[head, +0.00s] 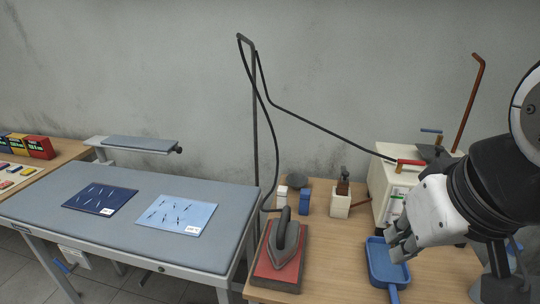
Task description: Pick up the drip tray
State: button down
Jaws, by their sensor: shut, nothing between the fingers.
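The drip tray is most likely the shallow blue tray (378,268) with a short handle, lying on the wooden table at the lower right. My gripper (398,252) is over the tray's right side with its fingers pointing down and left. The fingers are shut with nothing held between them. They hide part of the tray's inside and right rim. I cannot tell whether the fingertips touch the tray.
An iron (285,242) stands on a red pad left of the tray. A white boiler unit (388,180) stands behind it, near my arm. A small bottle on a block (341,200) and blue and white blocks stand behind. A grey ironing table (120,225) is at left.

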aim_at(383, 274)
jog(key=k+j+z, duration=0.25)
jog(key=j+z, duration=0.15)
jog(key=j, duration=0.15)
jog(key=k+j+z, duration=0.35)
jog(key=j, duration=0.2)
jog(key=k+j+z, duration=0.4)
jog(key=i+j, duration=0.05)
jog(key=i, duration=0.05)
